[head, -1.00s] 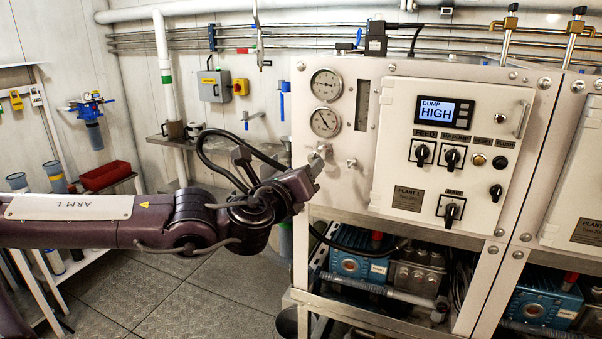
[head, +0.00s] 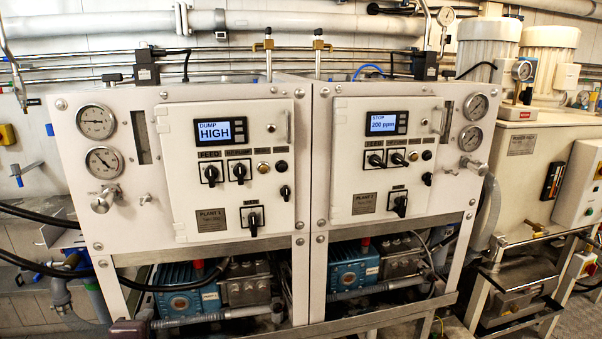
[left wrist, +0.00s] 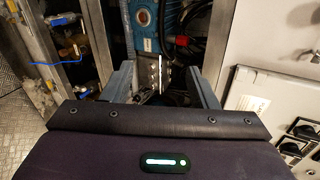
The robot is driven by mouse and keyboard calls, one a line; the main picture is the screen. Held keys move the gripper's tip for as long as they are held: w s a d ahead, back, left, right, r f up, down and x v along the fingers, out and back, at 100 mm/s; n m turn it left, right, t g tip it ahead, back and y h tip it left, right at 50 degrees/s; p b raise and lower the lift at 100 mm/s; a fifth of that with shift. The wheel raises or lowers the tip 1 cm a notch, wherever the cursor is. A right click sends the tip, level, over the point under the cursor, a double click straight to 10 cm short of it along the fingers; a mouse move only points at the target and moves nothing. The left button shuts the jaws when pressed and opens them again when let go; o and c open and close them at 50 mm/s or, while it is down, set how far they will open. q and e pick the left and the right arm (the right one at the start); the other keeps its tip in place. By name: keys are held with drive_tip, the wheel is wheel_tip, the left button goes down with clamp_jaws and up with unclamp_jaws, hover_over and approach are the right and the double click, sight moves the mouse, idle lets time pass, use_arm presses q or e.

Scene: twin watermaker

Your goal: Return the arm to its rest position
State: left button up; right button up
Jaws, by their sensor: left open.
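In the left wrist view my left gripper (left wrist: 163,78) is open, its two grey fingers wide apart with nothing held between them. Past the fingers are a blue pump (left wrist: 146,28) and a grey metal block. A white panel with black knobs (left wrist: 302,130) shows at the right of that view. My left gripper is not visible in the head view. My right arm is not in view.
Two white plant cabinets stand side by side. The left display (head: 219,131) reads DUMP HIGH; the right display (head: 383,123) reads STOP 200 ppm. Blue pumps (head: 187,287) sit in the frame below. A cream tank unit (head: 530,185) stands at right. Black hoses (head: 45,268) run at left.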

use_arm(q)
drive_tip(key=s+d+f+n+g+h, duration=0.2)
drive_tip(key=s+d+f+n+g, duration=0.2)
drive_tip(key=s+f+n, duration=0.4)
drive_tip(key=s+d+f+n+g+h, duration=0.1)
drive_tip(key=s+d+f+n+g, duration=0.4)
drive_tip(key=s+f, duration=0.35)
wheel_tip(320, 180, down, 29)
drive_tip(key=s+n+g, duration=0.1)
drive_tip(key=s, duration=0.2)
drive_tip(key=s+a+f, duration=0.2)
drive_tip(key=s+f, duration=0.7)
drive_tip(key=s+a+f+g, duration=0.1)
drive_tip(key=s+a+f, duration=0.1)
drive_tip(key=s+f, duration=0.7)
drive_tip(key=shift+s+f, duration=0.15)
drive_tip(key=shift+s, duration=0.65)
drive_tip(key=shift+a, duration=0.2)
